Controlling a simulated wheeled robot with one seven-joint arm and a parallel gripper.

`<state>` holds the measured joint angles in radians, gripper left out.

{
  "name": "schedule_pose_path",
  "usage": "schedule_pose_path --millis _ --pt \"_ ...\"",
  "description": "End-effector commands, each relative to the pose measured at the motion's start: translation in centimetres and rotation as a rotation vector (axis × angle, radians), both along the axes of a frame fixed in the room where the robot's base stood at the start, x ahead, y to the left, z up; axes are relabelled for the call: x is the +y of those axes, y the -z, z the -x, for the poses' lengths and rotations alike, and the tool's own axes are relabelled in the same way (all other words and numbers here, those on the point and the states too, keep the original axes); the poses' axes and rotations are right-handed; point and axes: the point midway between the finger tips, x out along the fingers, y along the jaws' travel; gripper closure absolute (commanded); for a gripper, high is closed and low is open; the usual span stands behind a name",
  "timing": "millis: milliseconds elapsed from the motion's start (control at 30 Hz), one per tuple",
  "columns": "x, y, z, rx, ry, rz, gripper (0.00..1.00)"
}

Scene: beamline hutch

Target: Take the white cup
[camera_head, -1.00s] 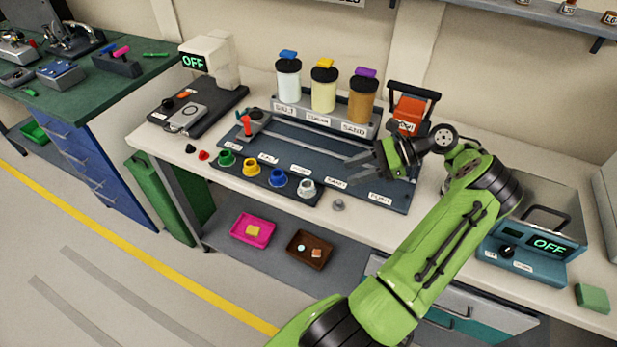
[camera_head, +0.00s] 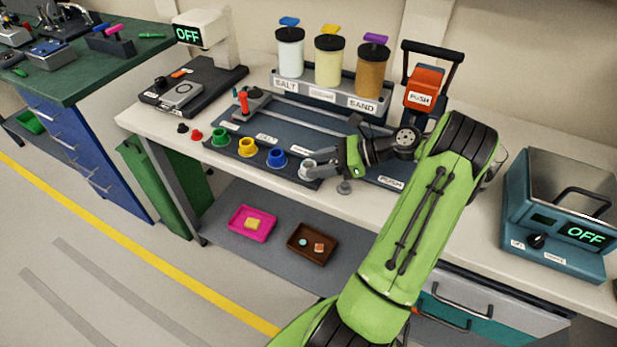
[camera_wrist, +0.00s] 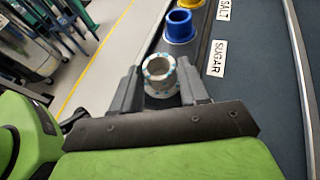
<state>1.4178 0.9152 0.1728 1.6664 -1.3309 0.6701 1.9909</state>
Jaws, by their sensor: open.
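The white cup (camera_wrist: 160,77) stands upright at the end of a row of coloured cups, with small blue-green marks on its rim and base in the wrist view. In the head view the white cup (camera_head: 308,167) is partly hidden by my fingers. My gripper (camera_wrist: 159,88) is open, with one finger on each side of the cup. My gripper (camera_head: 318,170) reaches in from the right in the head view. I cannot tell whether the fingers touch the cup.
The blue cup (camera_head: 276,157), yellow cup (camera_head: 247,147) and green cup (camera_head: 220,137) stand to its left. A small grey knob (camera_head: 344,187) sits near the bench's front edge. Salt (camera_head: 290,54) and sand (camera_head: 371,72) jars stand behind. A teal box (camera_head: 556,215) is at the right.

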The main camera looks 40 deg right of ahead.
Motion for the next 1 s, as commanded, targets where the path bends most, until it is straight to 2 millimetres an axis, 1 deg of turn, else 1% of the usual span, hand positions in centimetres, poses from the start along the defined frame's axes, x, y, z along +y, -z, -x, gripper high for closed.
schedule_pose_path --millis 33,233,267,400,500,700,767,867,1000 --pt "0.2 0.3 -0.2 0.000 0.001 0.001 0.56" --pt "0.3 0.0 -0.4 -0.001 0.001 0.001 0.56" --pt "0.3 0.0 -0.3 -0.001 0.001 0.001 0.59" --pt "0.3 0.0 -0.3 -0.001 0.001 0.001 0.81" --pt "0.3 0.0 -0.3 -0.001 0.001 0.001 0.94" --pt "0.3 -0.1 -0.3 -0.001 0.001 0.001 0.94" --pt "0.3 -0.8 -0.3 -0.002 0.001 0.003 0.94" --pt "0.2 -3.2 -0.3 -0.003 0.001 0.004 0.94" --pt "0.2 -7.1 -0.3 -0.003 0.001 0.004 0.94"
